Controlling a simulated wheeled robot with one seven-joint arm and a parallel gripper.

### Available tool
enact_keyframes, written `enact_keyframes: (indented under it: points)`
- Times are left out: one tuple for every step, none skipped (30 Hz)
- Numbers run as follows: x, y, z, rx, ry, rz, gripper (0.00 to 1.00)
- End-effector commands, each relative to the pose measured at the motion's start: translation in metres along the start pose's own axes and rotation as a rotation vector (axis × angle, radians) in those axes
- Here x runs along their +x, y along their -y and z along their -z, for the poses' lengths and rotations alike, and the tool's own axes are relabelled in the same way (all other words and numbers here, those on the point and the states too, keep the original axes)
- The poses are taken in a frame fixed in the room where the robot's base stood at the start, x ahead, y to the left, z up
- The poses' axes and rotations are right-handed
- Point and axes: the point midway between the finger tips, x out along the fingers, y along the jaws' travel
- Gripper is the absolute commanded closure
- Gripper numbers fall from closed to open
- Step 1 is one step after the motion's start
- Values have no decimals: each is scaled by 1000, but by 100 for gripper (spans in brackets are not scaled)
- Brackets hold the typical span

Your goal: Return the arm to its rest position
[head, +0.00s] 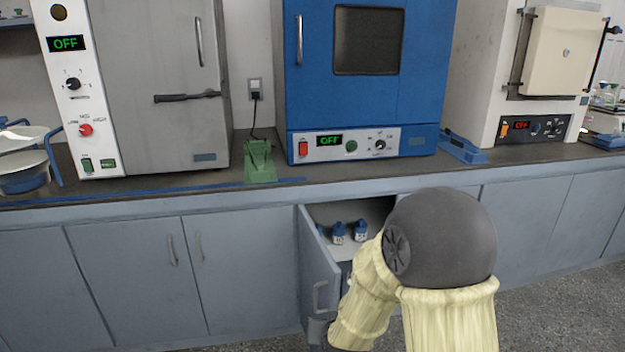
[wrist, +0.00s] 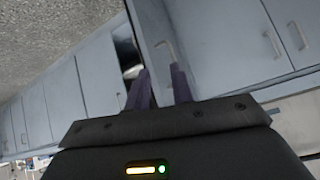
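My arm (head: 365,295) reaches down at the lower right of the head view, beside the open cabinet door (head: 318,270). In the wrist view my gripper (wrist: 160,80) shows two dark purple fingers with an empty gap between them, so it is open. The door's handle (wrist: 166,47) appears just beyond the fingertips; I cannot tell the exact distance, but it does not look gripped. In the head view the fingers are not clearly visible. Several blue-capped bottles (head: 338,232) stand on a shelf inside the open cabinet, partly hidden by my arm.
The counter (head: 290,188) carries a grey oven (head: 150,90), a blue oven (head: 425,70) and a cream furnace (head: 562,52), all with displays reading OFF. A green device (head: 260,162) stands between the ovens. Closed grey cabinets (head: 135,270) line the front. Floor (head: 560,300) at right is clear.

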Motion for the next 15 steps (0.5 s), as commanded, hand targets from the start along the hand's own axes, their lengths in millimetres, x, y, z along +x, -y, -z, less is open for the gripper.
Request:
enact_keyframes:
  points:
    - [-11, -9, 0, -7, 39, -2, 76]
    - [-17, -14, -2, -14, 67, -2, 76]
    - [-26, -21, -5, -22, 105, -5, 76]
    - [-32, -26, -7, -28, 135, -7, 76]
    - [-39, -31, -10, -35, 163, -10, 76]
    - [-49, -39, -14, -43, 202, -16, 76]
    - [-56, -44, -17, -48, 232, -21, 76]
    - [-64, -49, -20, -54, 259, -25, 76]
    - [-73, -57, -25, -60, 295, -34, 76]
    - [-80, -61, -28, -63, 320, -39, 76]
    - [-86, -66, -31, -68, 344, -44, 76]
    - [-95, -72, -35, -72, 374, -53, 76]
    - [-100, -76, -38, -75, 395, -58, 76]
    - [-107, -80, -41, -77, 416, -64, 76]
    - [-114, -85, -45, -80, 442, -73, 76]
